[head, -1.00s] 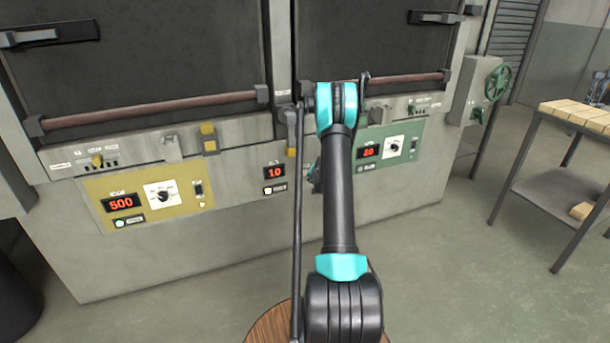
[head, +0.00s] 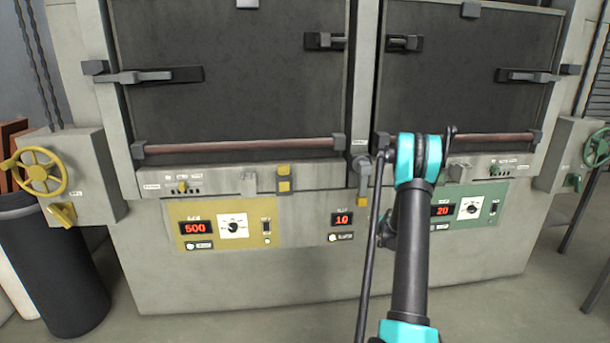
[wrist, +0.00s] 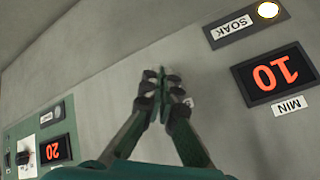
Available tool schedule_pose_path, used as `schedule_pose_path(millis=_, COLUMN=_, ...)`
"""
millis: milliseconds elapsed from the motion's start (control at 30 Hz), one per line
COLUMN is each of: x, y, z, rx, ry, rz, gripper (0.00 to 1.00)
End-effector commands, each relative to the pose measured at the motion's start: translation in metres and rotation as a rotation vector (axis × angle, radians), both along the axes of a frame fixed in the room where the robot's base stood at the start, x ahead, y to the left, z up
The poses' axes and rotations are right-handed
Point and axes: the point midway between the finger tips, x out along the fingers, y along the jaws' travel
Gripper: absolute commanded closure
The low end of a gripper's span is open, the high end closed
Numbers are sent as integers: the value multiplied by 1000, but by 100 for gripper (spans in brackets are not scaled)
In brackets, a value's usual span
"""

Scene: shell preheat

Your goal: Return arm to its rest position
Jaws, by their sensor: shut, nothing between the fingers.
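My gripper (wrist: 163,88) shows in the wrist view with its fingertips together and nothing between them. It is in front of the grey furnace face (wrist: 100,90), apart from or near it; the gap cannot be judged. In the head view my arm rises from the bottom right toward the furnace (head: 290,290), and the arm hides most of the gripper. The soak display (wrist: 275,74) reads 10 MIN and sits to the right of the gripper in the wrist view. The green panel (wrist: 40,140) with a red 20 is at lower left there.
In the head view the yellow panel (head: 222,222) reads 500. Two dark doors (head: 240,90) with latch handles are closed above. A yellow handwheel (head: 40,172) and dark drum (head: 62,265) stand left. A green handwheel (head: 597,150) is right. Floor in front is clear.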

Motion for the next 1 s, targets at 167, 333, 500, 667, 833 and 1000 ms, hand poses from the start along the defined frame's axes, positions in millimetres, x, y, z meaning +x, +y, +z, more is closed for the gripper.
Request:
schedule_pose_path(millis=167, x=-29, y=39, z=46, rx=-29, ry=41, rz=63, gripper=100)
schedule_pose_path(millis=333, x=-70, y=78, z=88, rx=-64, ry=88, rz=132, gripper=100)
schedule_pose_path(millis=500, x=-118, y=115, z=122, rx=-99, ry=133, rz=200, gripper=100)
schedule_pose_path(millis=667, x=-170, y=146, z=148, rx=-132, ry=175, rz=264, gripper=100)
schedule_pose_path(millis=833, x=-230, y=175, z=166, rx=-168, ry=218, rz=331, gripper=100)
schedule_pose_path(millis=1000, x=-293, y=199, z=175, rx=-206, ry=262, rz=397, gripper=100)
